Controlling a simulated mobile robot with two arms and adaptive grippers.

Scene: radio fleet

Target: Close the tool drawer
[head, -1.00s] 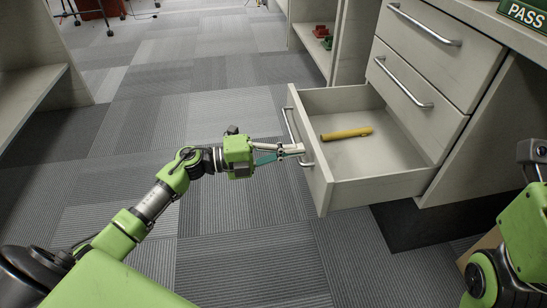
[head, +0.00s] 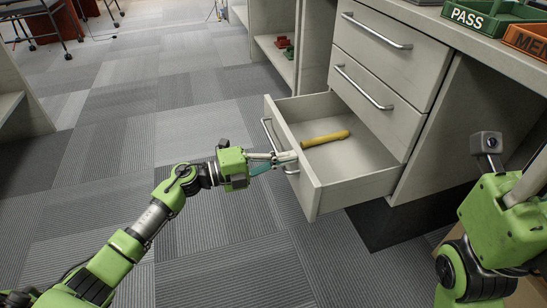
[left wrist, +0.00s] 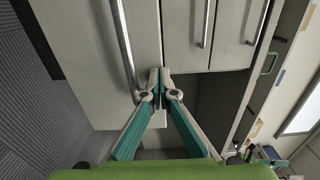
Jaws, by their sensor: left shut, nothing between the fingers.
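The tool drawer (head: 311,186) is the lowest drawer of the grey cabinet and stands partly open. A yellow cylindrical tool (head: 325,138) lies inside it. My left gripper (head: 291,158) is shut and empty, its fingertips at the drawer's front panel near the lower end of the bar handle (head: 268,133). In the left wrist view the closed fingertips (left wrist: 161,75) are beside the handle (left wrist: 126,45), not around it; whether they touch the panel I cannot tell. Part of my right arm shows at the right, but its fingers are out of view.
Two shut drawers (head: 378,85) are above. A green PASS tray (head: 490,14) and an orange tray (head: 527,41) stand on the countertop. The carpet (head: 110,190) left of the drawer is clear.

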